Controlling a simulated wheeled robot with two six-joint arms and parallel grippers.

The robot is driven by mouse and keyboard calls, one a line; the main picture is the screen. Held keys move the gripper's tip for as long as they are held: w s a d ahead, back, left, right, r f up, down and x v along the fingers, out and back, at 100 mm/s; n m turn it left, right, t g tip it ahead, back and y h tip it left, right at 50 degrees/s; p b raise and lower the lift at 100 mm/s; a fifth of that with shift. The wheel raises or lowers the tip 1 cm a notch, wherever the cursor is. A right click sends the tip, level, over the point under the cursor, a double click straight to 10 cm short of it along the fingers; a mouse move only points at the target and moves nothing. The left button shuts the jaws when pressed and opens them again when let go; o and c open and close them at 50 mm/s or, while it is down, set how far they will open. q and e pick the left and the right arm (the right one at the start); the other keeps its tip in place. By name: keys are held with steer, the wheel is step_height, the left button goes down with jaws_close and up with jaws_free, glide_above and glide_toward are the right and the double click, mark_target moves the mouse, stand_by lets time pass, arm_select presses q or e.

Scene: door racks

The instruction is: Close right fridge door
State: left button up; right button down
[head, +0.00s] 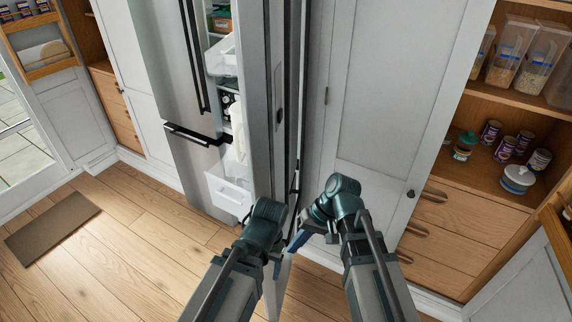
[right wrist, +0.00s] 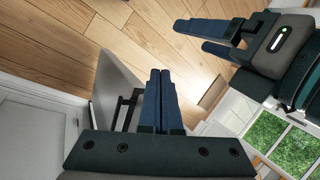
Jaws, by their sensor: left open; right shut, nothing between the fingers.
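The right fridge door (head: 258,130) stands open in the head view, seen nearly edge-on. The fridge interior (head: 232,150) with clear bins and a white drawer shows left of it. A grey door panel (right wrist: 120,80) with a dark handle shows beyond my right fingers in the right wrist view. My right gripper (head: 297,243) is shut and empty, close to the door's lower part; its fingers also show in the wrist view (right wrist: 158,100). Contact with the door cannot be told. My left gripper (head: 277,266) is open and empty, left of the right one; it also shows in the wrist view (right wrist: 215,38).
The steel left fridge door (head: 170,70) appears shut. A tall white cabinet door (head: 385,90) stands right of the open door, beside wooden shelves with jars and drawers (head: 455,215). Free wooden floor (head: 140,250) and a brown mat (head: 52,228) lie to the left.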

steer(key=w+d+r+m+t+y+b, duration=0.2)
steer(key=w+d+r+y+b, duration=0.1)
steer(key=w+r+y, duration=0.5)
steer(key=m+t+y+b, duration=0.2)
steer(key=t+y, duration=0.1)
steer(key=y, duration=0.1)
glide_toward(275, 167)
steer(key=a, duration=0.3)
steer(key=w+a, duration=0.1)
steer(key=a, duration=0.2)
steer(key=shift+w+a+r, duration=0.1)
steer(key=shift+w+a, duration=0.05)
steer(key=shift+a, duration=0.2)
